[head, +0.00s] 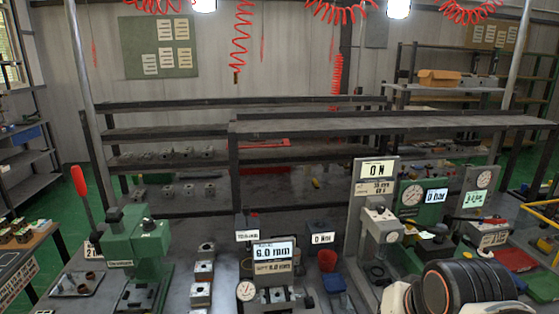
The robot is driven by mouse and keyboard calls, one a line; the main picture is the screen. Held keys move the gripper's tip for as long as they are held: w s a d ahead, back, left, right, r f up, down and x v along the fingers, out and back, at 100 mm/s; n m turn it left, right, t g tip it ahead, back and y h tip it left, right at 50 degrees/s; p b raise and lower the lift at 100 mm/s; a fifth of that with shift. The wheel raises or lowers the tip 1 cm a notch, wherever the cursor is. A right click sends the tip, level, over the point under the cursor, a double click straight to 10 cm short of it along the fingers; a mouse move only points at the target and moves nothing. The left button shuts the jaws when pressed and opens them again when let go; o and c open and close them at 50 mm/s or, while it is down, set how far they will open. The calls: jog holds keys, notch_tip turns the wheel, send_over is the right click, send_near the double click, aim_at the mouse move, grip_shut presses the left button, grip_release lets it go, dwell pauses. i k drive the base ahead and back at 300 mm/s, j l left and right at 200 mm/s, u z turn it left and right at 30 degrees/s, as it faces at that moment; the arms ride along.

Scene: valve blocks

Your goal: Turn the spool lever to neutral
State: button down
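On the bench at the right stands a green valve test station (409,196) with a round gauge and a display that seems to read 0 bar. Dark lever-like parts (470,243) show low beside it, small and partly covered by my arm. I cannot tell for sure which part is the spool lever, nor its position. My arm's black ribbed link with an orange ring fills the lower right and hides part of the bench. My gripper is not visible in the head view.
A green press (140,250) with a red-handled lever (82,195) stands at the left. Metal blocks (203,270) line the bench. Shelves stand behind.

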aim_at(299, 271)
jog(key=i+j+z, duration=0.1)
jog(key=j, duration=0.2)
jog(key=i+j, duration=0.15)
jog(key=j, duration=0.15)
jog(key=i+j+z, duration=0.15)
jog(key=j, duration=0.15)
jog(key=i+j+z, duration=0.1)
jog(key=j, duration=0.2)
